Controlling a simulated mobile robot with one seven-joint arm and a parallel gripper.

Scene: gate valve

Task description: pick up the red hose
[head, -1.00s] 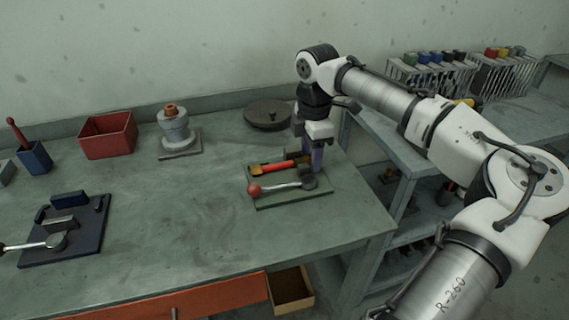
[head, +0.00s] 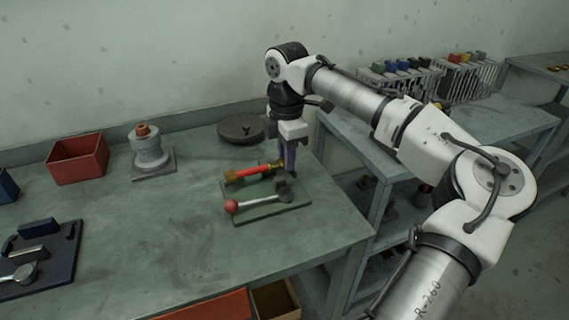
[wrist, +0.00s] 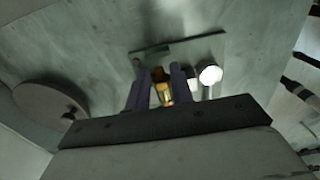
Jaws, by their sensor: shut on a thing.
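The red hose (head: 252,172) has brass-coloured ends and lies roughly level above the back of a green plate (head: 270,211) on the bench. My gripper (head: 287,168) points down at the hose's right end and is shut on it. In the wrist view, my gripper's two purple fingers (wrist: 163,92) stand on either side of the brass end (wrist: 163,93). The rest of the hose is mostly hidden there. The hose looks a little above the plate, but the exact gap is hard to tell.
A lever with a red ball (head: 231,206) sits on the green plate, just in front of the hose. A dark round disc (head: 241,128) lies behind. A grey valve-like piece (head: 148,147) and a red bin (head: 78,159) stand left. The middle bench is clear.

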